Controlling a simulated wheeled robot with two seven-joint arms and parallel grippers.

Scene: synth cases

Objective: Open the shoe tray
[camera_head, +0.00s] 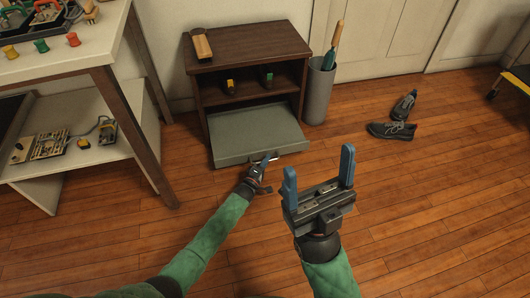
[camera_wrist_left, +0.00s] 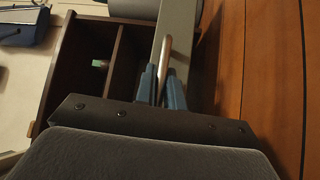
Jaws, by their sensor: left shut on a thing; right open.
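The shoe tray (camera_head: 250,135) is a grey panel in the lower part of a dark brown cabinet (camera_head: 262,42). It is out at the front of the cabinet, low above the floor. My left gripper (camera_head: 268,157) is at the tray's front edge and shut on its handle. The left wrist view shows the blue fingers on both sides of the bar-like handle (camera_wrist_left: 165,62), with the grey tray front (camera_wrist_left: 180,28) beyond. My right gripper (camera_head: 319,172) is open and empty, its blue fingers wide apart, nearer the camera and right of the tray. The inside of the tray is hard to make out.
A brush (camera_head: 201,44) lies on the cabinet top. A grey cylinder holder (camera_head: 318,92) stands right of the cabinet. Dark shoes (camera_head: 392,130) lie on the wooden floor further right. A white workbench (camera_head: 60,60) stands left. The floor in front is clear.

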